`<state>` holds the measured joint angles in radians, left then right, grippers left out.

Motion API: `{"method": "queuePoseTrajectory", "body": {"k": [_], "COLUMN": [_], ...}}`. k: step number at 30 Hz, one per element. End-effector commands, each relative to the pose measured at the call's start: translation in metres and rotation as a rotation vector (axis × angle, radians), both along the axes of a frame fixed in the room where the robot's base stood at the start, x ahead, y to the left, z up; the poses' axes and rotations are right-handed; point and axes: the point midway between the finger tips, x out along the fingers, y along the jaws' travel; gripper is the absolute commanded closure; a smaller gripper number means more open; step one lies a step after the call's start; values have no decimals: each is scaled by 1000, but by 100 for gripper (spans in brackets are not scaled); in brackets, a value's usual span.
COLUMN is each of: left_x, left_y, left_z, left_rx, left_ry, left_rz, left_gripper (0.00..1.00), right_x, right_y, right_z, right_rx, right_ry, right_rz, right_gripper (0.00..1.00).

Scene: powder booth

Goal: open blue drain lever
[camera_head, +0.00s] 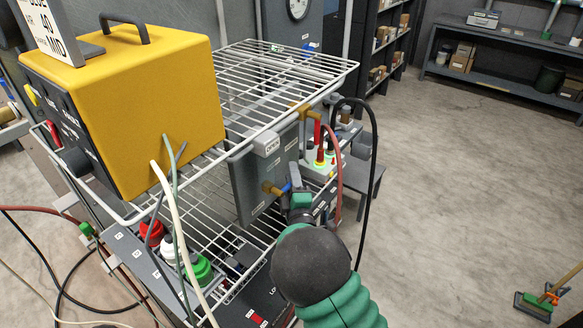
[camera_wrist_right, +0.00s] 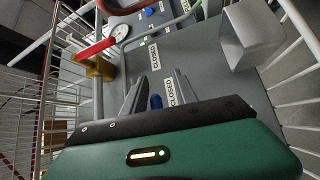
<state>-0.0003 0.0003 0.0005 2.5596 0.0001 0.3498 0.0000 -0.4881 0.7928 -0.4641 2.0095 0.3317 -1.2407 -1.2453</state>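The blue drain lever (camera_head: 287,187) sits on a brass valve (camera_head: 270,188) low on the front of a grey tank (camera_head: 262,170). In the head view only a short part of the lever shows beyond my right gripper (camera_head: 297,196). In the right wrist view the blue lever (camera_wrist_right: 156,101) shows between the two grey fingers of my right gripper (camera_wrist_right: 158,92). The fingers stand apart, with a gap on both sides of the lever. Whether its lower part touches anything is hidden by the gripper body. My left gripper is out of view.
The tank stands within a white wire rack (camera_head: 285,62). A yellow box (camera_head: 150,110) sits left on the rack. Hoses hang right of the tank. The floor at right is mostly free.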

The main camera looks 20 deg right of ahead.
Motion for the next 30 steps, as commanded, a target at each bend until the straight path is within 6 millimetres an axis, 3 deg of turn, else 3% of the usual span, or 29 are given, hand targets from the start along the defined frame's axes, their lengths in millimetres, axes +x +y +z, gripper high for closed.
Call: {"method": "queuePoseTrajectory", "body": {"k": [5, 13, 30], "left_x": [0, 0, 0], "left_y": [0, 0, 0], "left_z": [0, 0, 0], "left_rx": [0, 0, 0], "left_ry": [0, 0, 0], "left_rz": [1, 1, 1], "left_gripper": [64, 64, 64], "right_x": [1, 3, 2], "right_y": [4, 0, -5], "right_z": [0, -2, -4], "right_rx": [-3, 0, 2], "right_ry": [0, 4, 10], "right_rz": [2, 2, -7], "right_gripper": [66, 100, 100]}}
